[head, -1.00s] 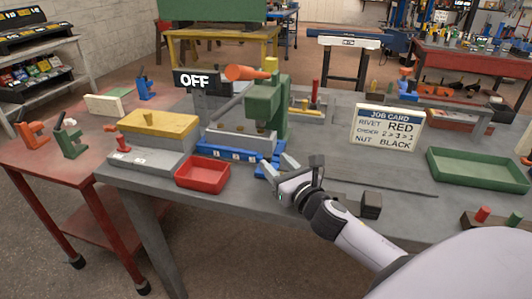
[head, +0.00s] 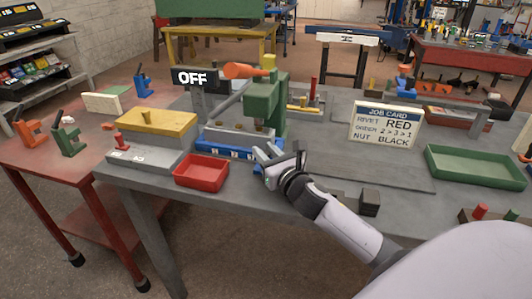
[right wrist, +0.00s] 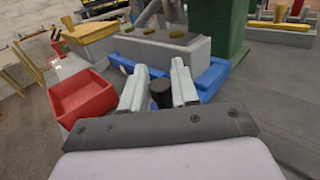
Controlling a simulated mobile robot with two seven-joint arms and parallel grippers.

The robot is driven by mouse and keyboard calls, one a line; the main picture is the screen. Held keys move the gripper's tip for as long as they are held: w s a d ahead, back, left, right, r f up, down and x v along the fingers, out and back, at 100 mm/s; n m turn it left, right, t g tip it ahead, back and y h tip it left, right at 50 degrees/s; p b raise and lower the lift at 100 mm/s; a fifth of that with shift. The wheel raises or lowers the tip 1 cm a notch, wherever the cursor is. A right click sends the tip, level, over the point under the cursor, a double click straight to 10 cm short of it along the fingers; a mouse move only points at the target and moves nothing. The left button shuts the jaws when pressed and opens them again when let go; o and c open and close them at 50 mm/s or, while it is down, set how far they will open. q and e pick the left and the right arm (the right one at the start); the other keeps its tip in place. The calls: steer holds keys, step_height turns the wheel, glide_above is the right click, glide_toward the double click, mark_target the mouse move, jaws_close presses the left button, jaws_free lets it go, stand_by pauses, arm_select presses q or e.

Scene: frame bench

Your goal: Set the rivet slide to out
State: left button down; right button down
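The blue slide (head: 228,151) runs along the front foot of the green rivet press (head: 265,105), with small white marks on its face. In the right wrist view the blue strip (right wrist: 214,76) lies just beyond my fingers. A short black knob (right wrist: 161,94) stands between them. My right gripper (head: 266,152) is at the slide's right end; in the wrist view its two fingers (right wrist: 159,85) stand close on both sides of the knob, shut on it. Its fingers and hand hide the slide's near right end in the head view. My left gripper is not in view.
A red tray (head: 201,173) stands left of my right gripper. A grey block with a yellow top (head: 157,123) is further left. An OFF sign (head: 194,78) stands behind. The job card (head: 386,125) and green tray (head: 476,166) are to the right. Flat bench lies between.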

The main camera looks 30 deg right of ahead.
steer(key=shift+s+d+p, duration=0.3)
steer(key=shift+s+d, duration=1.35)
steer(key=shift+s, duration=0.25)
steer(key=c, duration=1)
jaws_free()
steer(key=shift+s+a+b, duration=0.2)
steer(key=shift+s+b, duration=0.05)
steer(key=shift+s, duration=1.55)
steer(key=shift+s+a+b, duration=0.15)
steer(key=shift+s+b, duration=0.05)
steer(key=shift+s, duration=1.55)
steer(key=shift+o, duration=0.2)
